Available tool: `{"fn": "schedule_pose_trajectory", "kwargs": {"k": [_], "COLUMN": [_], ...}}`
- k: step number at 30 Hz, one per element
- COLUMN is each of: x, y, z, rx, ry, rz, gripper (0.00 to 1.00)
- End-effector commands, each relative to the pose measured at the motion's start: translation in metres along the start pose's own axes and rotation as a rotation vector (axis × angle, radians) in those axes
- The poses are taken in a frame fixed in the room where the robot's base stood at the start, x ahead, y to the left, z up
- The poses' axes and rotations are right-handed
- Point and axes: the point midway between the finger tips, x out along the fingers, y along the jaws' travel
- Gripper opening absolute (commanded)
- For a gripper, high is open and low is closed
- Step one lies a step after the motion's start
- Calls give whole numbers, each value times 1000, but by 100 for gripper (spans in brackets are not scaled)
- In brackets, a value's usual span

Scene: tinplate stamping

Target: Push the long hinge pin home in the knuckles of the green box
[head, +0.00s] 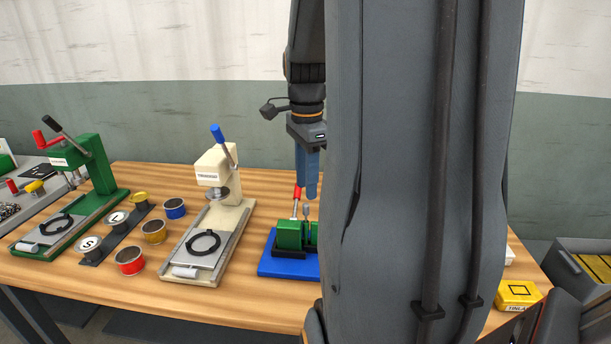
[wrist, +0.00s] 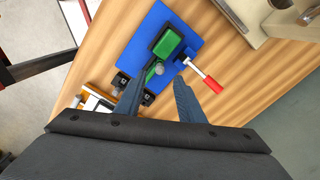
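The green box (head: 289,235) sits in a fixture on a blue base plate (head: 270,267); my arm hides its right side in the head view. In the wrist view the green box (wrist: 168,43) lies on the blue plate (wrist: 151,24). A small grey rounded head (head: 306,211) stands up beside the box; it also shows in the wrist view (wrist: 159,69). I cannot tell whether it is the hinge pin's end, and the knuckles are too small to make out. My gripper (head: 307,192) points down above the fixture.
A red-handled lever (wrist: 211,84) rises from the blue plate close to the right finger. A cream press (head: 216,180) and a green press (head: 90,178) stand to the left, with several tins between them. A yellow box (head: 518,294) lies at the right.

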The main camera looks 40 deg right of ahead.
Motion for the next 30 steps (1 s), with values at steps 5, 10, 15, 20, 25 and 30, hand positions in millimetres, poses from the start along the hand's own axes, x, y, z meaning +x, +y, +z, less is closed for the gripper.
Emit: {"fn": "schedule_pose_trajectory", "kwargs": {"k": [5,10,15,20,25,30], "x": [26,50,65,70,70,70], "y": [1,1,1,1,1,1], "z": [1,1,1,1,1,1], "rx": [-4,-5,-6,-6,-7,-7], "ry": [-1,-1,-1,0,0,0], "rz": [5,4,2,1,1,0], "gripper": [35,35,35,35,35,12]}}
